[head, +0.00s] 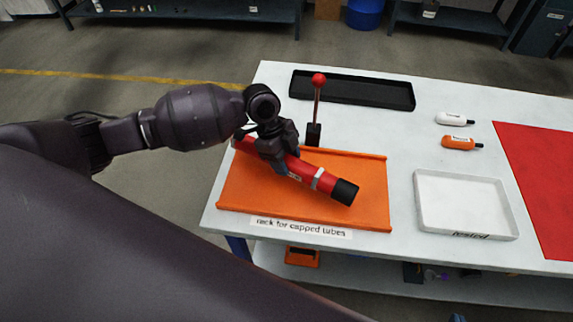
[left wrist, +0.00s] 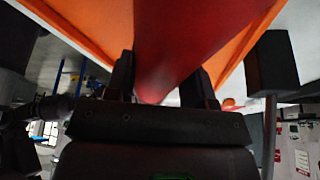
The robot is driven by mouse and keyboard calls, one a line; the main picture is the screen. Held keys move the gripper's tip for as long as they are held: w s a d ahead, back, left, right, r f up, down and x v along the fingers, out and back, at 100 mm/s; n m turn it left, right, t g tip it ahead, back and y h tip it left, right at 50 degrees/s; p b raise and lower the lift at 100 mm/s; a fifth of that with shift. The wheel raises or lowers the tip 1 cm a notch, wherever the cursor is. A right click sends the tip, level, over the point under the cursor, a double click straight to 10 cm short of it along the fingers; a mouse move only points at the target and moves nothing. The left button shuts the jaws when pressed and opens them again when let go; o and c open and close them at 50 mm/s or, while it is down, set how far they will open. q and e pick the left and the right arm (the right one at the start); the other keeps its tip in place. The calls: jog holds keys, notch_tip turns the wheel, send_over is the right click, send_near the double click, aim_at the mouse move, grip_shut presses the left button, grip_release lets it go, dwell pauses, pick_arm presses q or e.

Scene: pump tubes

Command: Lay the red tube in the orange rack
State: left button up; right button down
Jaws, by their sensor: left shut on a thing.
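The red tube (head: 303,170) with a black cap at its lower right end lies slanted over the orange rack (head: 260,195), which is labelled "rack for capped tubes". My left gripper (head: 284,160) is shut around the tube's middle. In the left wrist view the tube (left wrist: 190,40) runs between the two fingers (left wrist: 160,85), with the orange rack (left wrist: 75,32) behind it. I cannot tell whether the tube touches the rack. My right gripper is not in view.
A red-knobbed lever (head: 317,105) stands just behind the rack. A black tray (head: 350,90) lies at the back. A white "tested" tray (head: 465,203), white and orange bottles (head: 459,142) and a red mat (head: 545,180) are to the right. Bare table lies between them.

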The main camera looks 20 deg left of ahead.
pick_arm(q)
notch_tip(320, 180, down, 2)
jog(key=shift+f, duration=0.3)
jog(key=o, duration=1.1)
jog(key=shift+a+r, duration=0.1)
jog(key=shift+r, duration=0.15)
jog(key=v, duration=1.1)
jog(key=shift+a+r+p, duration=0.15)
jog(key=shift+r+p, duration=0.15)
jog(key=shift+p, duration=0.1)
pick_arm(e)
jog(key=shift+s+r, duration=0.25)
jog(key=shift+s, duration=0.1)
jog(key=shift+w+r, duration=0.1)
jog(key=shift+w, duration=0.25)
pick_arm(q)
jog(key=shift+f, duration=0.1)
